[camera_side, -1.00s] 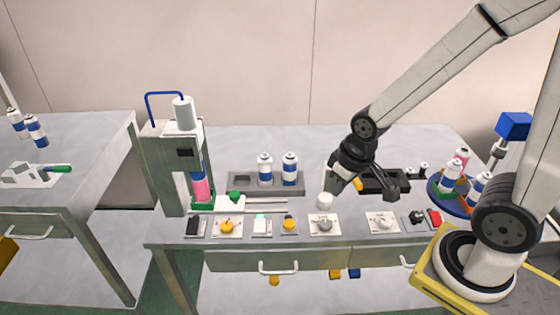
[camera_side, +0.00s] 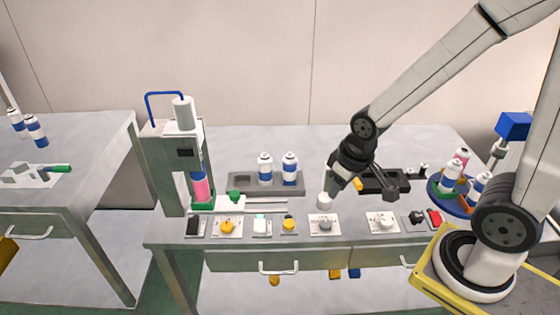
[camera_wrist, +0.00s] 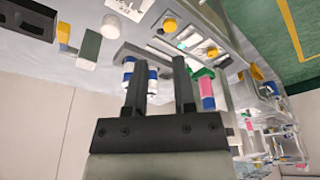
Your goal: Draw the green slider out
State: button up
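The green slider (camera_side: 203,206) sits at the foot of the crimping press (camera_side: 162,168) on the left of the bench. A pink, white and blue can (camera_side: 201,187) stands on it under the press head. A green knob (camera_side: 234,195) shows on the white plate just right of the slider. In the wrist view the green part (camera_wrist: 203,72) and the pink can (camera_wrist: 207,93) are right of the fingers. My gripper (camera_side: 363,189) hangs above the bench, well right of the slider. Its fingers (camera_wrist: 160,64) are apart with nothing held between them.
Two white-and-blue cans (camera_side: 265,170) stand in a grey tray (camera_side: 238,181) between press and gripper. A white cylinder (camera_side: 324,200) stands near my left finger. Plates with knobs and buttons (camera_side: 227,227) line the front edge. A blue turntable (camera_side: 437,192) with cans is at right.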

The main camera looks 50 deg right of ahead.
jog(key=o, duration=0.4)
jog(key=shift+w, duration=0.2)
jog(key=shift+c, duration=0.2)
jog(key=shift+o, duration=0.9)
jog(key=shift+w, duration=0.4)
jog(key=n+g, duration=0.2)
jog(key=n, duration=0.7)
send_near(234, 193)
jog(key=shift+s+d+f, duration=0.2)
jog(key=shift+s+f, duration=0.05)
jog(key=shift+s, duration=0.05)
jog(key=shift+w+a+f+g, duration=0.3)
jog(key=shift+w+f, duration=0.1)
jog(key=shift+w, duration=0.1)
jog(key=shift+d+f, duration=0.1)
jog(key=shift+f, duration=3.75)
grip_shut()
